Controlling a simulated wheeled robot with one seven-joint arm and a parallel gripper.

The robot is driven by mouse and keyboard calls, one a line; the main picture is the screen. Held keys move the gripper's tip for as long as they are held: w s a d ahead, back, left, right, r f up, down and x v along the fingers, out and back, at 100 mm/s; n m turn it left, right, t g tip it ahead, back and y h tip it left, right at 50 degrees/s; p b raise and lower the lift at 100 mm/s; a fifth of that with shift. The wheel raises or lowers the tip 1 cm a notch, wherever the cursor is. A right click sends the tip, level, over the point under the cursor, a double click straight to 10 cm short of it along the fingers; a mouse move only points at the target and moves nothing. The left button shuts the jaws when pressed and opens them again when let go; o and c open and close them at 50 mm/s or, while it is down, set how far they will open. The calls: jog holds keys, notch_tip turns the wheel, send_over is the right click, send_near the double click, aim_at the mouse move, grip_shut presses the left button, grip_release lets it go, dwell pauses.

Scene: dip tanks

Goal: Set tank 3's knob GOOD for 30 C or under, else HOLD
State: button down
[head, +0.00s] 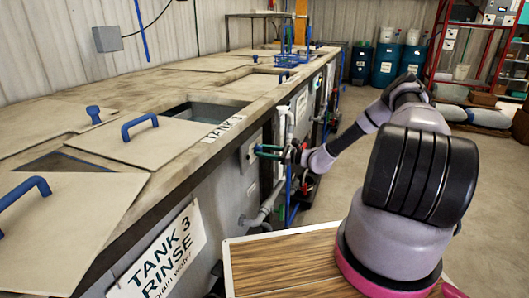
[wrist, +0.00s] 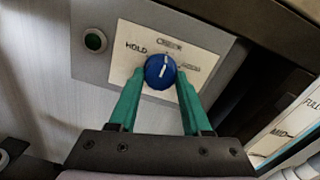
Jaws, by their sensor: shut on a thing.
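In the wrist view a round blue knob (wrist: 160,71) with a white pointer line sits on a pale plate (wrist: 125,62) on a grey panel. HOLD is printed at its left, a blurred word above, and another blurred word at its right. The pointer line runs roughly upward, toward the upper word. My gripper (wrist: 160,82) has its green fingers on both sides of the knob, shut on it. In the head view my gripper (head: 270,151) reaches the tank's front wall; the knob is not clear there. The tank 3 sign (head: 163,258) reads RINSE. No temperature reading is legible.
A level strip (wrist: 283,135) marked FULL and MID stands at the right. Pipes (head: 268,208) run below my gripper. A wooden-topped surface (head: 285,262) lies in front; the floor at right is open.

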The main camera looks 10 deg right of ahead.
jog(key=m, duration=0.5)
jog(key=shift+m, duration=0.3)
jog(key=m, duration=0.6)
jog(key=shift+s+f, duration=0.1)
jog(key=shift+m, duration=0.3)
jog(key=shift+c, duration=1.8)
grip_release()
jog(key=v, duration=1)
jog(key=shift+s+d+f, duration=0.15)
jog(key=shift+s+d, duration=0.1)
jog(key=shift+s, duration=0.05)
